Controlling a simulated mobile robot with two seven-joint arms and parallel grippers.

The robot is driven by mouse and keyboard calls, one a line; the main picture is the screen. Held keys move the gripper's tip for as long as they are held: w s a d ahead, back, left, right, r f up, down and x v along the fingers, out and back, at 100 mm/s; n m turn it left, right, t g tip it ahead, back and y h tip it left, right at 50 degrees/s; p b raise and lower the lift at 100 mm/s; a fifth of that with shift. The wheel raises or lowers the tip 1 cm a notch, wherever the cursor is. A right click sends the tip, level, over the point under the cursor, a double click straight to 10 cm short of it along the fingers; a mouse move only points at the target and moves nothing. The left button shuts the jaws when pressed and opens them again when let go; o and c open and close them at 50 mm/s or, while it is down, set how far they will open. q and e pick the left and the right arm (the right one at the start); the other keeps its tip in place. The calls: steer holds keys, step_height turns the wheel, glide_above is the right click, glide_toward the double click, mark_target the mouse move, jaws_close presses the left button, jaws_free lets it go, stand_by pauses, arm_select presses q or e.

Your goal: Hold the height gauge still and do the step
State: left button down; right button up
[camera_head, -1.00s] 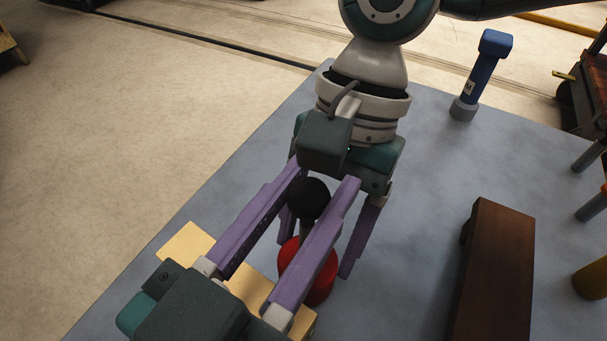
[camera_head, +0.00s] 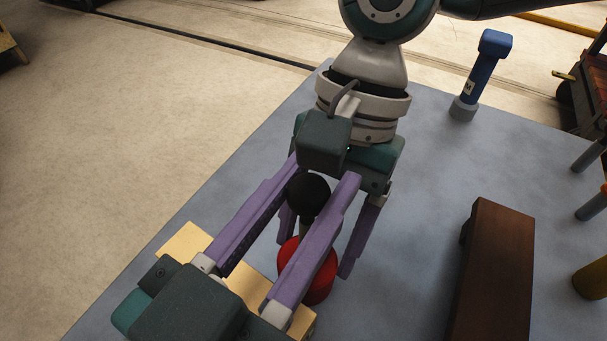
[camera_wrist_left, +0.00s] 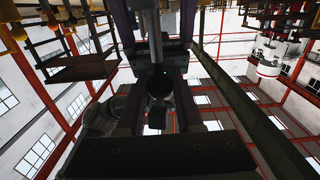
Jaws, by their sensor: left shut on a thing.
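A red round piece (camera_head: 322,281) stands on the grey-blue table, with a light stem and a black ball knob (camera_head: 307,190) above it. I cannot tell for sure whether this is the height gauge. My left gripper (camera_head: 322,178) reaches in from the lower left. Its purple fingers are shut on the black ball, one on each side. My right gripper (camera_head: 318,250) points down from above, its fingers on either side of the stem and red piece. Whether they touch is hidden. A dark round shape, probably the knob, shows in the left wrist view (camera_wrist_left: 159,86).
A cream block (camera_head: 185,241) lies under my left gripper. A blue post (camera_head: 481,72) with a grey foot stands at the back right. A long dark brown block (camera_head: 496,270) lies to the right. The table between the post and the brown block is clear.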

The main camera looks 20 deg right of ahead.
arm_select(q)
steer(key=shift+r, duration=0.65)
steer(key=c, duration=0.6)
jaws_free()
steer(key=shift+a, duration=0.1)
steer(key=v, duration=1.2)
